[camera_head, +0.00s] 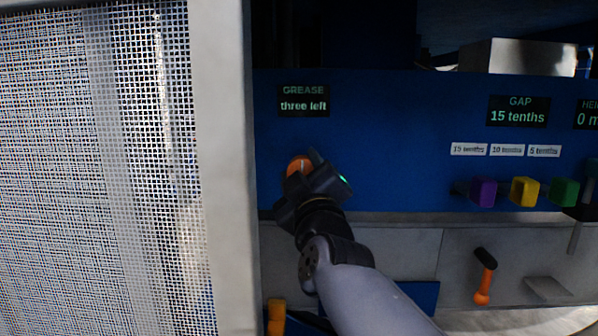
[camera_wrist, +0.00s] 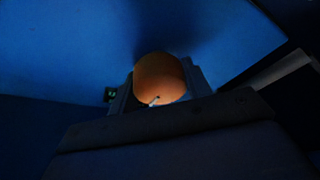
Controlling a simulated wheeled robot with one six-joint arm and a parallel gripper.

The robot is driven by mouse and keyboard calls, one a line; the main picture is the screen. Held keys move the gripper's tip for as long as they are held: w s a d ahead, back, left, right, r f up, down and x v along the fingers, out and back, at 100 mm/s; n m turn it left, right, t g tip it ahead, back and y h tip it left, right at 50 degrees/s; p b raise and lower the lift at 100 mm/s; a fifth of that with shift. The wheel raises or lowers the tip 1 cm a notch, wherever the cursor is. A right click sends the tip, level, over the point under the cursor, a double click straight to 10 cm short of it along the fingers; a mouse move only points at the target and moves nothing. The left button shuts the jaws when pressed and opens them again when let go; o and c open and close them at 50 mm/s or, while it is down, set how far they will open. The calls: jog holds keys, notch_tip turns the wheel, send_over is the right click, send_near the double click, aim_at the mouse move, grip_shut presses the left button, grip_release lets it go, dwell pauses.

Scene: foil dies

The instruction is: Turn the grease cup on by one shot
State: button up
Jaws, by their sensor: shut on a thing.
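The grease cup is an orange round knob (camera_head: 298,165) on the blue panel, below a small display (camera_head: 303,101) that reads "GREASE three left". My gripper (camera_head: 313,172) is at the knob and shut on it, covering its lower right part in the head view. In the wrist view the orange knob (camera_wrist: 159,78) shows between the dark jaws (camera_wrist: 160,95), with a small light mark near its lower edge.
A mesh guard (camera_head: 95,170) with a grey post (camera_head: 222,170) stands close at the left. To the right are a "GAP 15 tenths" display (camera_head: 518,111) and purple (camera_head: 483,191), yellow (camera_head: 524,190) and green (camera_head: 563,192) blocks.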

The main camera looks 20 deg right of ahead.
jog(key=m+h, duration=0.1)
jog(key=m, duration=0.2)
jog(key=m+h, duration=0.2)
jog(key=m, duration=0.1)
jog(key=shift+m, duration=0.3)
jog(key=shift+m+h, duration=1.6)
jog(key=shift+m, duration=1.2)
jog(key=shift+m, duration=0.3)
jog(key=o, duration=1)
notch_tip(320, 180, up, 10)
